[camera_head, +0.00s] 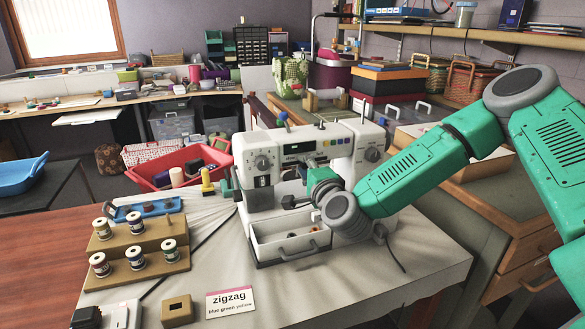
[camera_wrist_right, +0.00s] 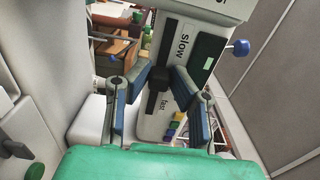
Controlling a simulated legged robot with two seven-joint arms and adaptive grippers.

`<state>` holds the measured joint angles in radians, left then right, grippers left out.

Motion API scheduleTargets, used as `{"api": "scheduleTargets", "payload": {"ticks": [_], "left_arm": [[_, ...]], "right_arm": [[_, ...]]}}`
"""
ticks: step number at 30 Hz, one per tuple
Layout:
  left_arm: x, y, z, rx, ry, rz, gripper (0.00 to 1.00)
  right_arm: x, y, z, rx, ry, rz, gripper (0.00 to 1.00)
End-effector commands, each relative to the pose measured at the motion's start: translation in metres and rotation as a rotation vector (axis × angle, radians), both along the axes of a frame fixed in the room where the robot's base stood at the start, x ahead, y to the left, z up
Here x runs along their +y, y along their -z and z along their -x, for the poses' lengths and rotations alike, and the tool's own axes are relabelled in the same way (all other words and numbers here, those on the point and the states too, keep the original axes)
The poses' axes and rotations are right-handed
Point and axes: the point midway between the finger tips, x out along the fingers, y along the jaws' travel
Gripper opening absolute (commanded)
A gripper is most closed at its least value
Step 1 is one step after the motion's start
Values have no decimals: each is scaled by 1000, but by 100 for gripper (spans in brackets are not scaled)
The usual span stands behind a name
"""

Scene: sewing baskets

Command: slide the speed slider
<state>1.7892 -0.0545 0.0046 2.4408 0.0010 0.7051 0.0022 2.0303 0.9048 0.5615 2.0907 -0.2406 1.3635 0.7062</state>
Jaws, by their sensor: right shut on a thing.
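The white sewing machine (camera_head: 318,148) stands on the cloth-covered table, with its front drawer (camera_head: 291,240) below. The speed slider (camera_wrist_right: 158,82) shows in the right wrist view as a black knob on a dark track, on a panel marked "slow" above and "fast" below. The knob is between the two marks. My right gripper (camera_wrist_right: 161,86) is shut on the knob, one blue-padded finger on each side. In the head view, my right forearm and gripper hide the slider. My left gripper is in neither view.
A wooden stand (camera_head: 139,247) with several thread spools is left of the machine, near a red basket (camera_head: 178,168). A "zigzag" card (camera_head: 231,302) lies in front. The table's front right is mostly bare. A drawer cabinet (camera_head: 535,235) stands to the right.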

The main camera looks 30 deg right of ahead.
Motion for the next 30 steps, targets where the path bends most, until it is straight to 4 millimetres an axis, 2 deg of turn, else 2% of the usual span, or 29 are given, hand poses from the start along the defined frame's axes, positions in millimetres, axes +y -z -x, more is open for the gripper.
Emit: {"api": "scheduleTargets", "payload": {"ticks": [1,8,9,10,11,23,26,30], "left_arm": [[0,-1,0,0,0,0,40],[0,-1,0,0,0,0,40],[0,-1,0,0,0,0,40],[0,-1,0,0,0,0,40],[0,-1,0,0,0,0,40],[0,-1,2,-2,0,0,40],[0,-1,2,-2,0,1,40],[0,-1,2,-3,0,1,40]], "right_arm": [[-6,2,3,7,3,-2,0],[-6,4,3,10,1,-1,0],[-5,5,3,10,2,0,21],[-5,5,3,11,2,-1,32],[-5,5,3,11,2,-1,38],[-4,2,8,5,1,0,38],[0,2,21,6,1,-2,38],[6,3,50,8,0,-2,38]]}}
